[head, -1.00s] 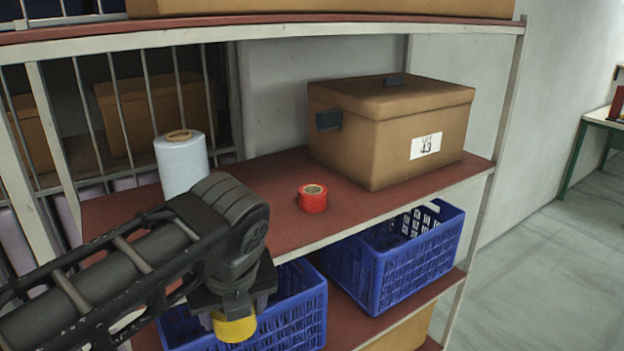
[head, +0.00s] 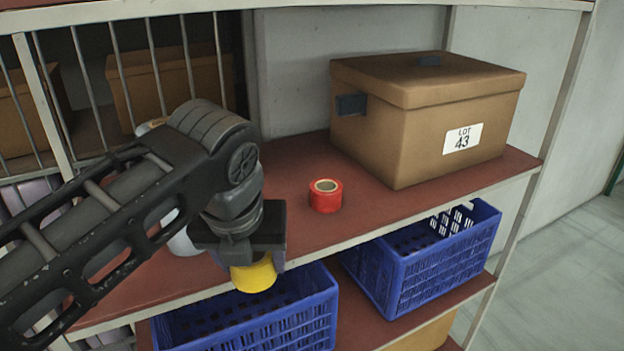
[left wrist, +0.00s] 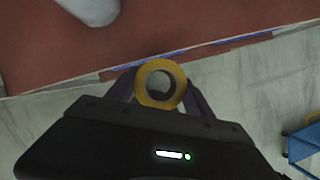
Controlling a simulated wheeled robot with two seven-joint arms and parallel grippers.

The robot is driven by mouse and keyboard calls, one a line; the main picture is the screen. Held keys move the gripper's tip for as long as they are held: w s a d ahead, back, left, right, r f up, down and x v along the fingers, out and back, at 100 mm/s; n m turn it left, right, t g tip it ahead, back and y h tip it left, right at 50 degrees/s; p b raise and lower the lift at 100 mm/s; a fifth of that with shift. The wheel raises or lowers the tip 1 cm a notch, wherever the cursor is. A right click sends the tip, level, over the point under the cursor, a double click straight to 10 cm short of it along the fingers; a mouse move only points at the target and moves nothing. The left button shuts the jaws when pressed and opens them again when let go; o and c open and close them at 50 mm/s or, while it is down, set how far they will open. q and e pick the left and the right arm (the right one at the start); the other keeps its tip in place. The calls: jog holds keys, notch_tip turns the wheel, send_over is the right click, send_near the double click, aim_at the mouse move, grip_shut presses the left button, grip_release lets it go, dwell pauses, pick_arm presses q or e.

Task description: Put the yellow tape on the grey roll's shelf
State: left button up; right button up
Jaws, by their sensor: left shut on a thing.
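The yellow tape (head: 254,276) is held in my left gripper (head: 245,262), which is shut on it. In the left wrist view the tape (left wrist: 160,83) sits between the two fingers, its hole facing the camera, near the shelf's front edge. In the head view it shows in front of the red-brown shelf (head: 290,225). The grey roll (head: 183,240) stands on that shelf, mostly hidden behind my left arm. A pale rounded thing at the top of the left wrist view (left wrist: 95,8) looks like this roll. My right gripper is not in view.
A red tape roll (head: 325,196) and a brown lidded box marked LOT 43 (head: 400,130) stand on the same shelf. Blue crates (head: 420,255) sit on the shelf below. Bare shelf shows around the red tape. Metal bars (head: 150,75) stand behind at left.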

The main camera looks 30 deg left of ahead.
pick_arm(q)
jog(key=w+a+b, duration=0.1)
jog(key=w+a, duration=0.1)
jog(key=w, duration=0.1)
jog(key=w+a+b, duration=0.1)
jog(key=w, duration=0.3)
jog(key=w+a+b, duration=0.1)
jog(key=w+a, duration=0.1)
jog(key=w, duration=0.1)
jog(key=shift+w+a+f, duration=0.25)
jog(key=shift+w+a, duration=0.1)
jog(key=w+a, duration=0.1)
jog(key=w+p, duration=0.1)
jog(key=w, duration=0.1)
jog(key=w+a, duration=0.1)
jog(key=w, duration=0.1)
jog(key=shift+a+r, duration=0.25)
jog(key=shift+a, duration=0.1)
jog(key=shift+f, duration=0.1)
notch_tip(320, 180, down, 3)
jog(key=shift+f+p, duration=0.2)
jog(key=shift+p, duration=0.15)
jog(key=shift+f, duration=0.15)
jog(key=o, duration=1.4)
